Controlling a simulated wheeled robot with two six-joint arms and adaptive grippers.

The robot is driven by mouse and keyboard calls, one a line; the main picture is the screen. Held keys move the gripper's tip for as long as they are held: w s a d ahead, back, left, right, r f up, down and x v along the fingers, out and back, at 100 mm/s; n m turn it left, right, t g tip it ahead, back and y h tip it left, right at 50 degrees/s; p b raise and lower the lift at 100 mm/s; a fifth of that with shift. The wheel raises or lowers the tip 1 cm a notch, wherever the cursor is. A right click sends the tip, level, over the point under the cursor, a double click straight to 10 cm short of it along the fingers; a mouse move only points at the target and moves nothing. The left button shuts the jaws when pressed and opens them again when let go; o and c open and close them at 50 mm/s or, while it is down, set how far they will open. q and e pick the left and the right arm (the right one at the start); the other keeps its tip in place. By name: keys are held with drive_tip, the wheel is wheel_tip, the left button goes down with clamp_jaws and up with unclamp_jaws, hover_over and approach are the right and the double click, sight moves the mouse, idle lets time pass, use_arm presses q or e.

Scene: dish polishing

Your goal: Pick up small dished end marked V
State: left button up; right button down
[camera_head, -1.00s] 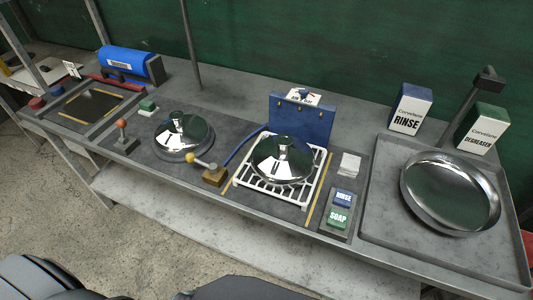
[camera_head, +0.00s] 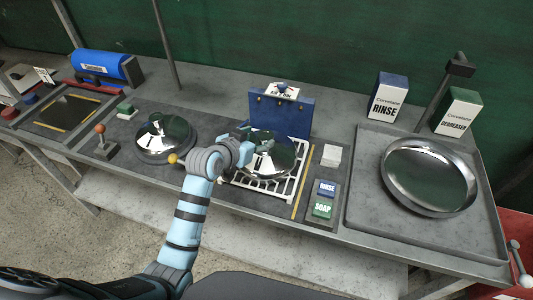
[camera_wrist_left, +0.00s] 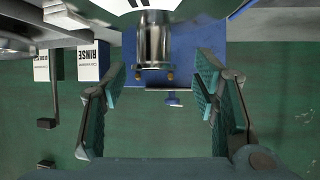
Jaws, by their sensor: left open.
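A shiny steel dished end (camera_head: 270,163) with an upright knob lies dome-up on the white wire rack (camera_head: 262,187). A similar one (camera_head: 165,136) sits on the round plate to the left. I can read no V on either. My left gripper (camera_head: 252,142) reaches in from the left at the rack's dished end and partly hides it. In the left wrist view the gripper (camera_wrist_left: 158,78) is open, with a finger on each side of a shiny metal knob (camera_wrist_left: 153,42). Both fingers look apart from the knob. My right gripper is not in view.
A blue box (camera_head: 280,116) stands right behind the rack. A large steel dish (camera_head: 428,178) rests in the grey tray (camera_head: 365,215).

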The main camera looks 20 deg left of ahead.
sight(262, 138)
use_arm(q)
drive_tip(key=x, duration=0.5)
drive_tip(key=shift+s+d+f, duration=0.15)
drive_tip(key=shift+d, duration=0.15)
drive_tip(key=shift+s, duration=0.1)
clamp_jaws()
drive_tip(key=shift+r, duration=0.2)
